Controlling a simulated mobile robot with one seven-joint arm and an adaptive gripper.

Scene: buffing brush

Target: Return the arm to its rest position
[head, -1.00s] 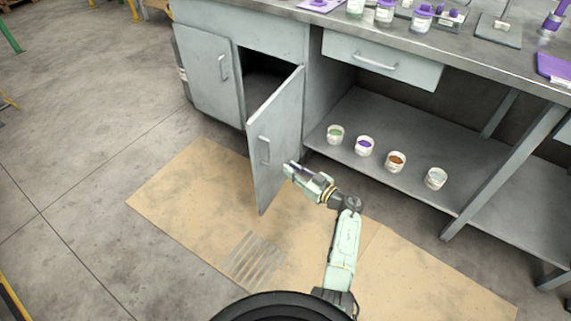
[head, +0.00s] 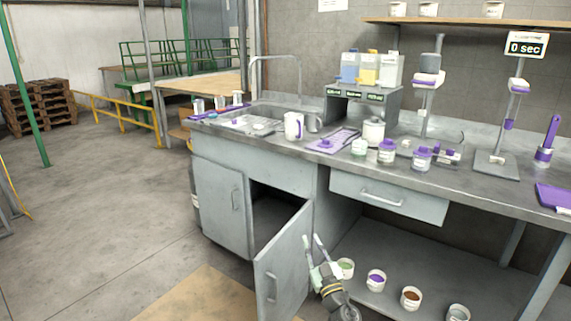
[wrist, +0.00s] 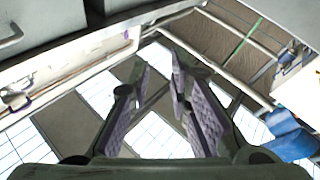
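My gripper (head: 311,238) is in front of the bench, just right of the open cabinet door (head: 282,262). Its two fingers point up, apart, with nothing between them. In the wrist view my gripper (wrist: 158,65) also shows both padded fingers apart and empty. Whether a finger touches the door cannot be told. The lower part of my arm is cut off by the bottom of the head view.
The left cabinet door (head: 222,208) is closed and the drawer (head: 388,196) looks shut. Several small cups, one purple (head: 376,280), stand on the lower shelf close to my gripper. Mugs, bottles and stands crowd the worktop (head: 465,190). Floor (head: 110,240) at left is clear.

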